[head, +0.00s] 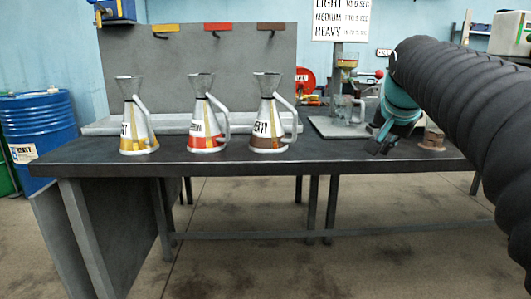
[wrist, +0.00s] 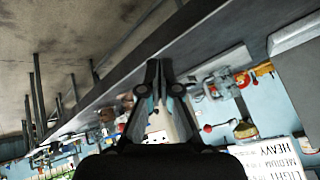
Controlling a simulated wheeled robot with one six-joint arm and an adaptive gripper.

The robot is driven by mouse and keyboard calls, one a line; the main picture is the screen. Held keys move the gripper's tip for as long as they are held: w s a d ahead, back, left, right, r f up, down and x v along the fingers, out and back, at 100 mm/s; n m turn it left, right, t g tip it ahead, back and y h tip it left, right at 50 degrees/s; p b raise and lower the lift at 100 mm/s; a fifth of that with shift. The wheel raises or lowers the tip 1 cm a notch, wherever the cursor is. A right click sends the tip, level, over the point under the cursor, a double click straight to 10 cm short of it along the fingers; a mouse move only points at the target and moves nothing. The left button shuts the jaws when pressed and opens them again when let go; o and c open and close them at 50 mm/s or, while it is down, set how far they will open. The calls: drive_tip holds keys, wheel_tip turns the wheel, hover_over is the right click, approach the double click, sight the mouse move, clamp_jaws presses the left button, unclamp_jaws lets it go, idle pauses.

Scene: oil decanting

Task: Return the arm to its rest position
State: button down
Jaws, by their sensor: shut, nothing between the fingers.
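My gripper (head: 379,146) is on the right in the head view, low in front of the bench's right part. The wrist view shows its dark fingers (wrist: 155,66) with their tips together and nothing between them. The arm reaches in from the right edge. Three metal oil jugs with funnel tops stand upright in a row on the dark bench (head: 90,160): one with a yellow band (head: 139,142), one with a red band (head: 203,142) and one with a brown band (head: 266,140). All are well to the left of my gripper.
A stand with a funnel (head: 347,62) and a clear jug (head: 345,108) stands left of my gripper. A small brown object (head: 432,140) sits on the bench to its right. A blue drum (head: 38,130) is at the far left. The floor (head: 250,270) before the bench is clear.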

drive_tip(key=s+a+f+n+g+y, duration=0.1)
drive_tip(key=s+a+f+n, duration=0.3)
drive_tip(key=s+f, duration=0.8)
drive_tip(key=s+a+f+n+g+y, duration=0.1)
drive_tip(key=s+a+f+n, duration=0.3)
drive_tip(key=s+f, duration=0.8)
drive_tip(key=shift+s+a+f+n, duration=0.2)
drive_tip(key=shift+s+a+n, duration=0.1)
drive_tip(key=shift+s+a, duration=0.65)
